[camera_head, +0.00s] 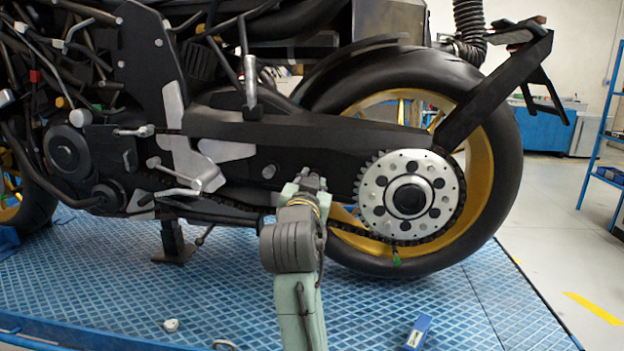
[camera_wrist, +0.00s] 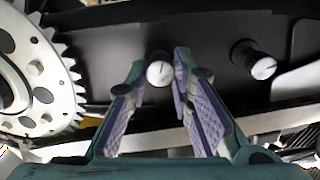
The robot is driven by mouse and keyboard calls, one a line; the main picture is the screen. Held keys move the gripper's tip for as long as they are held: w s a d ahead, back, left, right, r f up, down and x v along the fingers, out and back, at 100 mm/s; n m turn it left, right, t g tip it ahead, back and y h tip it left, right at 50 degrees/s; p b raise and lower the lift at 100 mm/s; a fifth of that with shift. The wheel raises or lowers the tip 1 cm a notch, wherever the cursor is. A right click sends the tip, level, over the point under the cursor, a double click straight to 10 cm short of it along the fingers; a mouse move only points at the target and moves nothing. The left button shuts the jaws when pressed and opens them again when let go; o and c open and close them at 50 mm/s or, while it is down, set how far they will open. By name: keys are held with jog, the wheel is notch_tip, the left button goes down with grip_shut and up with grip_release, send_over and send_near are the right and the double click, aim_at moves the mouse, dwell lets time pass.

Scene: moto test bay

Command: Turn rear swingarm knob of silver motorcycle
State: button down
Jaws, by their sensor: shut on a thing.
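The silver motorcycle's black swingarm (camera_head: 300,137) runs from the frame to the rear wheel. In the wrist view, a round knob with a pale face (camera_wrist: 160,73) sticks out of the swingarm between the fingertips of my gripper (camera_wrist: 158,75). The gripper is shut on this knob, one finger on each side. In the head view my gripper (camera_head: 312,180) is at the swingarm's lower edge and hides that knob. A second knob (camera_head: 269,171) is free to the left of it; in the wrist view this one (camera_wrist: 262,67) is on the right.
The toothed silver sprocket (camera_head: 407,197) and rear wheel are close to the right of my gripper. The chain (camera_head: 350,232) runs below. The motorcycle stands on a blue platform (camera_head: 130,275), where a small blue box (camera_head: 418,331) lies near the front.

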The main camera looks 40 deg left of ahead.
jog(key=shift+a+f+n+p, duration=0.1)
jog(key=shift+n+p, duration=1.1)
jog(key=shift+n, duration=2.6)
jog(key=c, duration=1.4)
grip_release()
jog(key=v, duration=1.2)
jog(key=shift+s, duration=0.15)
